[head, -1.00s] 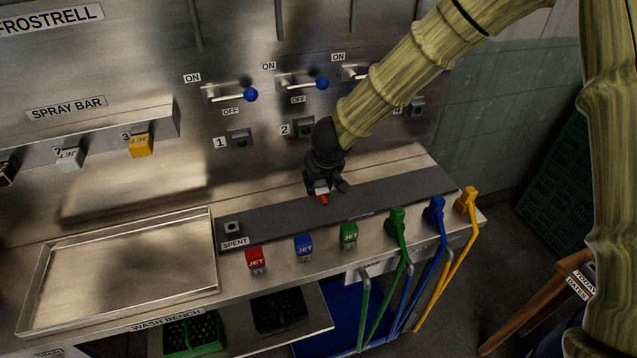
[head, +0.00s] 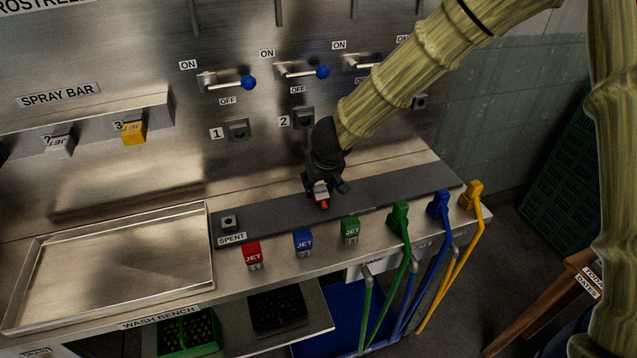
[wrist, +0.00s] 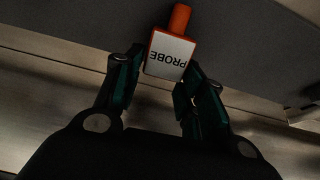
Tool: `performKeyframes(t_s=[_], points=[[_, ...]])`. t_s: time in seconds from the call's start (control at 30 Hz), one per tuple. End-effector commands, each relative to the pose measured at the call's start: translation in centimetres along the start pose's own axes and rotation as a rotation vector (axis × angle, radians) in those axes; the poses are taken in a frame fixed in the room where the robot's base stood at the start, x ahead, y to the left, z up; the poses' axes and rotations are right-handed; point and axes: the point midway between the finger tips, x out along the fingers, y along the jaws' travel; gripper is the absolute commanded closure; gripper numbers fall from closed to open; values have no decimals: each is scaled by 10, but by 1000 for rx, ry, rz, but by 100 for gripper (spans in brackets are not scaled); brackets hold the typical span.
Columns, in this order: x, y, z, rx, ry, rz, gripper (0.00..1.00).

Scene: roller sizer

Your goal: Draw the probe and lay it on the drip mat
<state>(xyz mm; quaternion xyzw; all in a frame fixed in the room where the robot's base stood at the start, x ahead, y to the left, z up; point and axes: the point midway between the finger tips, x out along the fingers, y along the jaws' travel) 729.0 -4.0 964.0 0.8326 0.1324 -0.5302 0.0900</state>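The probe (wrist: 173,50) is a small block with a white face marked PROBE, orange edges and an orange stub. In the wrist view it sits between the two fingers of my gripper (wrist: 165,70), which appear closed on its near end. In the head view my gripper (head: 322,186) points down with the probe's orange tip (head: 324,204) below it. The long dark grey strip on the bench, seemingly the drip mat (head: 400,191), lies under the probe. I cannot tell whether the probe touches it.
A SPENT socket (head: 229,222) stands at the strip's left end. Red (head: 252,256), blue (head: 303,243) and green (head: 350,230) JET blocks line the front edge, with hose nozzles (head: 399,216) to their right. A shallow metal tray (head: 110,270) is at left. Blue-knobbed levers (head: 322,72) are on the wall behind.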

Motion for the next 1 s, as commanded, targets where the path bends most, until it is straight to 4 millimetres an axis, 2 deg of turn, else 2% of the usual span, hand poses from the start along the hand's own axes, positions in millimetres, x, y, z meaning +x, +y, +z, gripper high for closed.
performKeyframes(t_s=[0.03,0.07,0.37,0.53,0.67,1.0], points=[[0,0,0,0,0,0,46],[0,0,0,0,0,0,41],[0,0,0,0,0,0,41],[-8,0,-1,0,2,0,41],[-25,0,-1,0,2,1,41],[-85,1,-1,2,2,-1,41]])
